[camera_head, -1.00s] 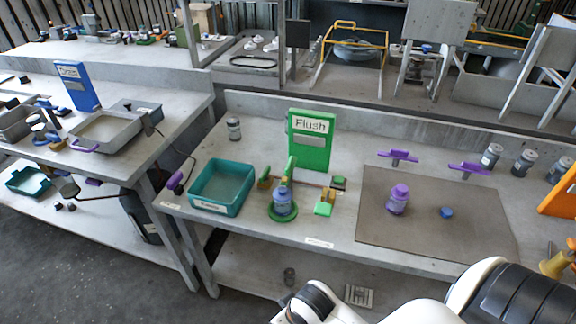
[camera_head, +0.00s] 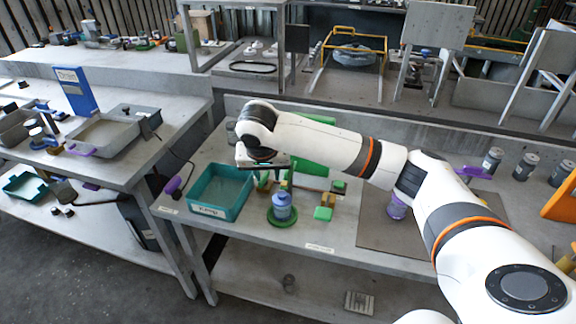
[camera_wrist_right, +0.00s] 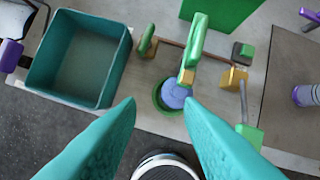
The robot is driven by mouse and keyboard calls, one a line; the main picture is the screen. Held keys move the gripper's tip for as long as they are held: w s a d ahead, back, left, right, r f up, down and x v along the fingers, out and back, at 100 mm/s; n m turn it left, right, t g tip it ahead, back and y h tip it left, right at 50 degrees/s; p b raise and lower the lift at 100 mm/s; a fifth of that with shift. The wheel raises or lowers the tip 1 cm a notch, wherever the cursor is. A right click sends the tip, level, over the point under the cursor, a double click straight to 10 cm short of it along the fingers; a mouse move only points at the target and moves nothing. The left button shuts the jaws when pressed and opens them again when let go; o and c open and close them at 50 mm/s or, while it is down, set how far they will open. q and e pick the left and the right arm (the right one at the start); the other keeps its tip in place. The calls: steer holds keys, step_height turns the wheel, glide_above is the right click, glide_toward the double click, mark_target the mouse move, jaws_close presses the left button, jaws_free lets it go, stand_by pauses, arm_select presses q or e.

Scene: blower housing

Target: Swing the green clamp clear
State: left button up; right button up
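The green clamp (camera_wrist_right: 197,45) shows in the right wrist view as a long green arm lying over the blue container (camera_wrist_right: 175,95), with a yellow-tan block at its near end. The blue container sits in a round green base (camera_head: 283,218) on the bench. My right gripper (camera_wrist_right: 160,102) is open and empty, its two teal fingers spread wide on the near side of the clamp, apart from it. In the head view my right arm and hand (camera_head: 262,160) hang above the fixture and hide much of the clamp. My left gripper is in neither view.
A teal tray (camera_head: 220,192) stands just left of the fixture. The green Flush sign (camera_wrist_right: 222,8) stands behind it. Green and yellow blocks (camera_head: 324,210) lie to the right. A purple container (camera_head: 397,208) stands on the grey mat (camera_head: 375,235) beyond.

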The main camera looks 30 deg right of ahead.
steer(key=w+d+r+m, duration=0.1)
steer(key=d+r+m, duration=0.2)
steer(key=d+r, duration=0.3)
glide_toward(289, 183)
steer(key=shift+h, duration=0.3)
steer(key=w+d+f, duration=0.1)
steer(key=f, duration=0.1)
steer(key=w+d+f, duration=0.1)
steer(key=w+f, duration=0.1)
steer(key=w+d+f, duration=0.2)
steer(key=shift+w+p, duration=0.25)
steer(key=shift+p, duration=0.15)
steer(key=shift+c, duration=0.2)
steer(key=shift+a, duration=0.1)
jaws_close()
